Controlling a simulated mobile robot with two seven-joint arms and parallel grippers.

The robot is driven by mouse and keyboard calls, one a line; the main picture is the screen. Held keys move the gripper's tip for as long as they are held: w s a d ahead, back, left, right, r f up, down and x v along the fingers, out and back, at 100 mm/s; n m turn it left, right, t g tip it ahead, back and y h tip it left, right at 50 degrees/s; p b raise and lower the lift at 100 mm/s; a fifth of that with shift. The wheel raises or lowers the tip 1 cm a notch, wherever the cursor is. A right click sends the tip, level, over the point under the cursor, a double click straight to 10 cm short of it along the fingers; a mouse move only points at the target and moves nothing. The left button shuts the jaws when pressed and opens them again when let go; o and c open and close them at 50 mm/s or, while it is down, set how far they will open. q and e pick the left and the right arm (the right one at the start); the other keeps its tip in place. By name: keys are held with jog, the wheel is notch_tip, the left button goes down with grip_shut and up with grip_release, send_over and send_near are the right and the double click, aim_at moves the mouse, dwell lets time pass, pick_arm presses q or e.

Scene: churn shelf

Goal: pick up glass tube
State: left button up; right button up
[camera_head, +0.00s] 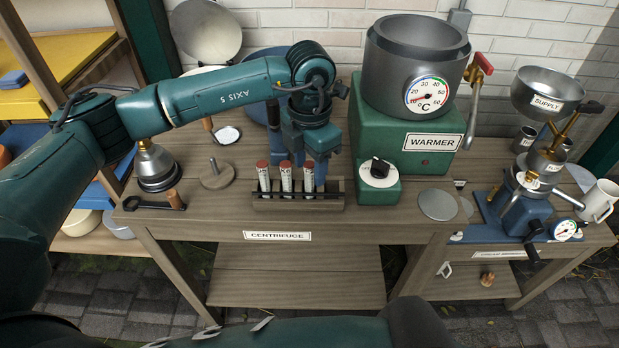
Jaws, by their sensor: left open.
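Three glass tubes stand upright side by side in a dark wooden rack on the table: the left tube (264,179), the middle tube (286,179) and the right tube (308,179). Each has a reddish cap and a pale label. The rack (300,204) sits near the table's front edge, above the CENTRIFUGE label. My left gripper (318,172) points down just behind the rack at its right part, close to the right tube. It is open; whether a finger touches that tube I cannot tell. The fingertips are partly hidden behind the tubes and rack. My right gripper is not in view.
The green warmer (431,145) with its metal pot stands right of the rack, its dial box (379,182) close by. A wooden disc with a peg (216,176) and a dark tool (160,203) lie left. A separator machine (530,200) stands far right.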

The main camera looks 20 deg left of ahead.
aim_at(309, 182)
pick_arm(q)
jog(key=shift+f, duration=1.4)
jog(key=shift+c, duration=0.4)
jog(key=shift+w, duration=0.1)
grip_shut()
